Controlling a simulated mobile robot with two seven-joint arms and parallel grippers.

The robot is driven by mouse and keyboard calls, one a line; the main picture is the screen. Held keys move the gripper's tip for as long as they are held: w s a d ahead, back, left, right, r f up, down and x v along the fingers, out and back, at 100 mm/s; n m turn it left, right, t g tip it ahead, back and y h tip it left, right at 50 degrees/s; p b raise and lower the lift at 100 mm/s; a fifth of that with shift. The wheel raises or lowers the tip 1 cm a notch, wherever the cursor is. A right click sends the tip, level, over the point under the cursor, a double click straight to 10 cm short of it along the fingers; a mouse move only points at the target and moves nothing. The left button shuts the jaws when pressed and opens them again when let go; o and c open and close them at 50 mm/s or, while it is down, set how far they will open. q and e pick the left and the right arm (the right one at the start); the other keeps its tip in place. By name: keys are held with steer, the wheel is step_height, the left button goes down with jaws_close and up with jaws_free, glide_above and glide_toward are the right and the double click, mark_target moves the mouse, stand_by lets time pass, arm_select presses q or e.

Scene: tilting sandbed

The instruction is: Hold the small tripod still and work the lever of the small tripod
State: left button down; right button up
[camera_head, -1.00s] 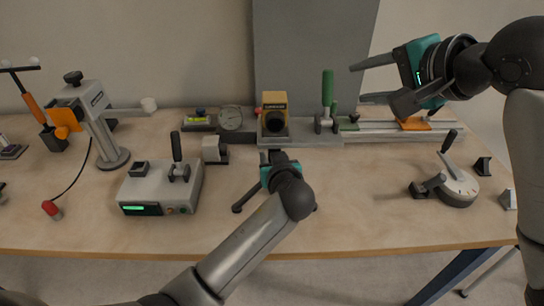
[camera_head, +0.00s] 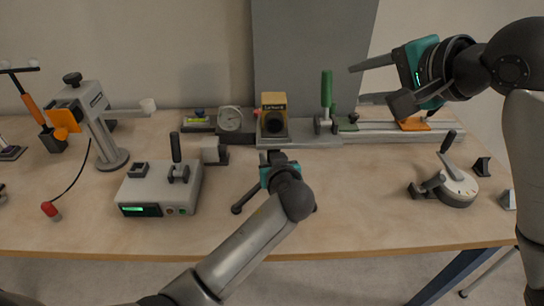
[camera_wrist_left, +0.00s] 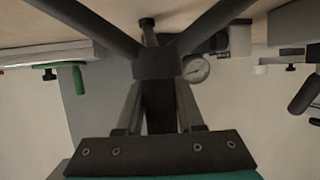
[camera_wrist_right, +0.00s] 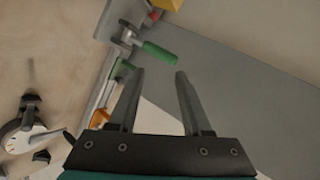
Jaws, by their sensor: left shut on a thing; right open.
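The small tripod stands on the middle of the table. In the head view its dark leg (camera_head: 243,204) shows, and my arm hides most of the rest. In the left wrist view its dark hub (camera_wrist_left: 157,63) and spread legs are close in front of the fingers. My left gripper (camera_head: 272,162) is shut on the small tripod; its fingers (camera_wrist_left: 158,108) lie either side of the dark part below the hub in that view. I cannot make out the lever. My right gripper (camera_head: 360,84) is open and empty, raised at upper right, well apart from the tripod.
A grey box with a lever (camera_head: 160,188) stands left of the tripod. A round dial base with a lever (camera_head: 458,188) is at the right. Behind are a gauge (camera_head: 231,119), a yellow-topped block (camera_head: 274,103) and a rail with a green-handled clamp (camera_head: 327,90).

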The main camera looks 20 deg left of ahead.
steer(key=shift+w+f, duration=0.25)
steer(key=shift+w, duration=0.05)
steer(key=c, duration=0.3)
steer(key=w+f+g, duration=0.1)
steer(key=w+f+y, duration=0.1)
steer(key=w, duration=0.1)
steer(key=shift+d+g+y, duration=0.3)
steer(key=shift+d+g, duration=0.05)
steer(key=shift+g, duration=0.05)
jaws_close()
steer(key=shift+w+d+f+m+g+y, duration=0.1)
steer(key=shift+w+d+f+m+y, duration=0.25)
steer(key=shift+w+y, duration=0.3)
steer(key=shift+w+d+f+m+g+y, duration=0.1)
steer(key=shift+w+d+f+y, duration=0.35)
steer(key=shift+w, duration=0.45)
steer(key=shift+w+d+f+m+g+y, duration=0.1)
steer(key=shift+w+d+f+m+y, duration=0.15)
steer(key=shift+w+d+f+y, duration=0.35)
steer(key=shift+w+a+r, duration=0.15)
steer(key=shift+a+r, duration=0.05)
steer(key=shift+r, duration=0.05)
